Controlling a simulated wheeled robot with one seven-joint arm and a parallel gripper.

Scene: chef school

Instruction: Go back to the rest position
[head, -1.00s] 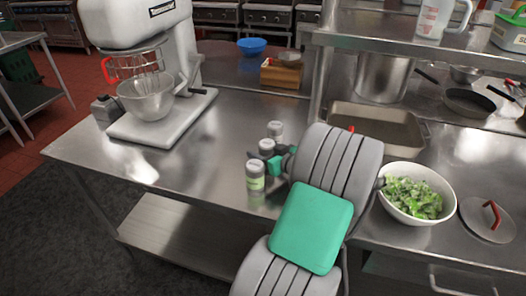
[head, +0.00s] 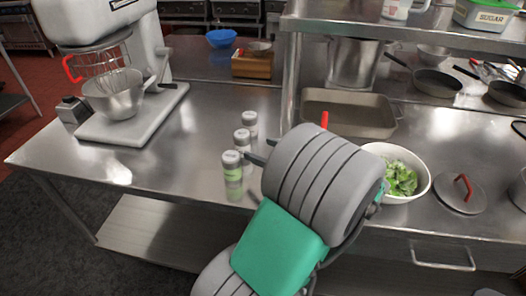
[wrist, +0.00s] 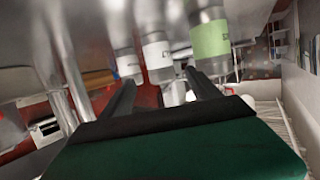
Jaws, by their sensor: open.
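My gripper (head: 258,151) is open and empty, with its dark fingers pointing left just right of the shakers. Three shakers with pale lids stand upright in a row on the steel table (head: 190,125): a green-labelled one (head: 233,178) in front, a middle one (head: 242,143) and a back one (head: 250,126). In the wrist view, the fingers (wrist: 162,88) are spread apart. The green shaker (wrist: 210,40), the middle one (wrist: 157,58) and the back one (wrist: 129,64) show beyond them. My arm covers the table's front right part.
A stand mixer (head: 125,110) stands at the left. A salad bowl (head: 414,163) partly hides behind my arm, with a pot lid (head: 459,194) beside it. A baking pan (head: 345,115) lies under the raised shelf (head: 390,29). The table between mixer and shakers is clear.

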